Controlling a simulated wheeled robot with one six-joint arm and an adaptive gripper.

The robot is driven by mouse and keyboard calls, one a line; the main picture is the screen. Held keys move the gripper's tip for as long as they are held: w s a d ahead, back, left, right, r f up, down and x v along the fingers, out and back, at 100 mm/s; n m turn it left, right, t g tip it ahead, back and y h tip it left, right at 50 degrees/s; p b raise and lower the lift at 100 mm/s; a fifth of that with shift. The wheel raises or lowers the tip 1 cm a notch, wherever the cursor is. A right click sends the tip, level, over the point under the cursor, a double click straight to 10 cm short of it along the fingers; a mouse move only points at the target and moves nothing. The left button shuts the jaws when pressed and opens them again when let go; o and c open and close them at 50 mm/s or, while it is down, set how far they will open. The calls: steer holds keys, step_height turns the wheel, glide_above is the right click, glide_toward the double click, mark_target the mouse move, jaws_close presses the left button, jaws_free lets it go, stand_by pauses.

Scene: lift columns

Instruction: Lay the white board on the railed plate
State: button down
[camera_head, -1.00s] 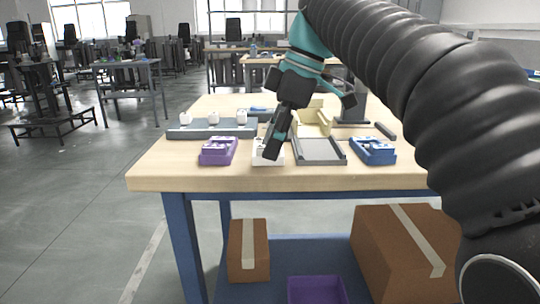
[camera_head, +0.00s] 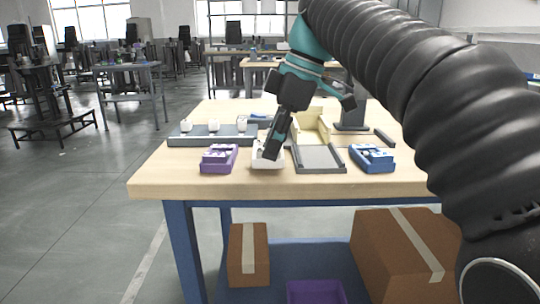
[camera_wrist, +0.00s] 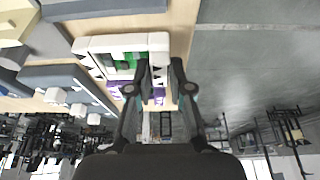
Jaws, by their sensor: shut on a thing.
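The white board (camera_head: 267,160) is near the table's front edge, between the purple tray and the railed plate. In the wrist view the board (camera_wrist: 105,42) shows a pale frame with green and dark parts. My gripper (camera_head: 271,153) points down at the board, and its fingers (camera_wrist: 160,72) are shut on the board's edge. The board looks at or slightly above the table; the gap is hard to tell. The grey railed plate (camera_head: 319,159) lies just right of the board, flat and empty, with raised side rails. A grey part of it shows in the wrist view (camera_wrist: 100,8).
A purple tray (camera_head: 219,158) stands left of the board, and a blue tray (camera_head: 372,158) right of the plate. Behind are a grey bar (camera_head: 205,140) with white blocks and a cream holder (camera_head: 312,122). Cardboard boxes (camera_head: 248,255) sit on the lower shelf.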

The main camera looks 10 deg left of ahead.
steer(key=shift+r+p, duration=2.25)
steer(key=shift+r, duration=0.25)
steer(key=shift+s, duration=0.1)
